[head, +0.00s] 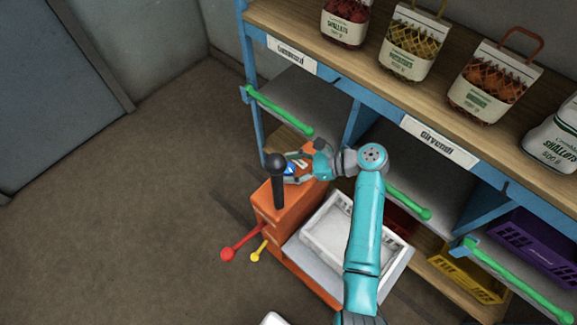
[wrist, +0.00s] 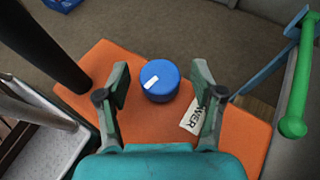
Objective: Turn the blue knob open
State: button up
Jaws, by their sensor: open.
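The blue knob (wrist: 160,82) is a short round cylinder with a white mark on its top, on the orange top of a machine (wrist: 100,62). In the wrist view it sits between the two fingers of my open gripper (wrist: 161,88), apart from both and slightly beyond the tips. In the head view my gripper (head: 292,172) is at the orange machine (head: 283,205), and the knob (head: 289,169) is only partly visible among the fingers. A white label (wrist: 194,117) lies beside the knob, partly hidden by the right finger.
A black post (head: 276,180) stands close left of my gripper. Red (head: 241,243) and yellow (head: 259,250) levers stick out from the machine. A white crate (head: 328,237) sits beside it. Shelves with green bars (head: 280,110) and sacks (head: 413,42) stand behind. The floor at left is clear.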

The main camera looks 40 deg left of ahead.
jog(key=v, duration=1.1)
jog(key=shift+s, duration=0.1)
